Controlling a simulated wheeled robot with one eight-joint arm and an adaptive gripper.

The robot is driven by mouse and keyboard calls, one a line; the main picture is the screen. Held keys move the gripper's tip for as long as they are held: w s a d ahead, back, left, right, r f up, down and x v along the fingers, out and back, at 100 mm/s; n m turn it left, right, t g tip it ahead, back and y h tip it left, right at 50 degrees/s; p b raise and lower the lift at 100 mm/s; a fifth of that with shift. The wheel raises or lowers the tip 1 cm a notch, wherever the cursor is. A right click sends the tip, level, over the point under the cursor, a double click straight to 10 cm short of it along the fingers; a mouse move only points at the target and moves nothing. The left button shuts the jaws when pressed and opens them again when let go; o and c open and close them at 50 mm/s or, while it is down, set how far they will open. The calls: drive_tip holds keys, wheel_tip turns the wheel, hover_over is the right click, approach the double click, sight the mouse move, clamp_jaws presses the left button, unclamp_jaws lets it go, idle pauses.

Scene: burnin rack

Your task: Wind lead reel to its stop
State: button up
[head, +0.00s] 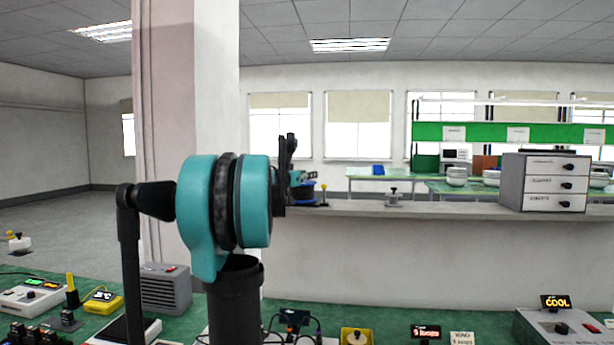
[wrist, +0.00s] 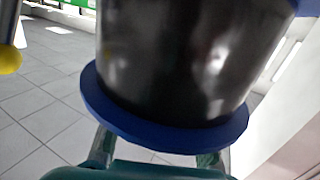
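The lead reel, a black drum with a blue flange (wrist: 165,125), fills the upper middle of the wrist view. In the head view the reel (head: 303,193) is small, on the ledge just right of my arm. A thin post with a yellow knob (wrist: 9,58) stands left of the drum; the knob also shows in the head view (head: 323,187). My gripper (wrist: 157,158) is close to the reel, its two fingers spread wide below the flange. The fingertips are hidden by the flange, so contact cannot be told. My arm hides part of the reel area in the head view.
The reel stands on a pale ledge (head: 450,209). A small grey fixture (head: 393,197) and a grey drawer cabinet (head: 543,182) stand farther right on it, with bare ledge between. A green bench with several devices, including a yellow box (head: 356,337), lies in front.

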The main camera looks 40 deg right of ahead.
drive_tip(key=shift+c, duration=0.5)
clamp_jaws()
drive_tip(key=shift+g, duration=0.3)
drive_tip(key=m+g, duration=0.2)
drive_tip(key=g, duration=0.1)
drive_tip(key=shift+s+h, duration=0.3)
drive_tip(key=shift+s+m+g, duration=0.25)
drive_tip(key=shift+m+g, duration=0.35)
drive_tip(key=shift+g, duration=0.2)
drive_tip(key=shift+s+m+g, duration=0.2)
drive_tip(key=shift+m+g, duration=0.4)
drive_tip(key=shift+g, duration=0.2)
drive_tip(key=shift+o, duration=0.5)
unclamp_jaws()
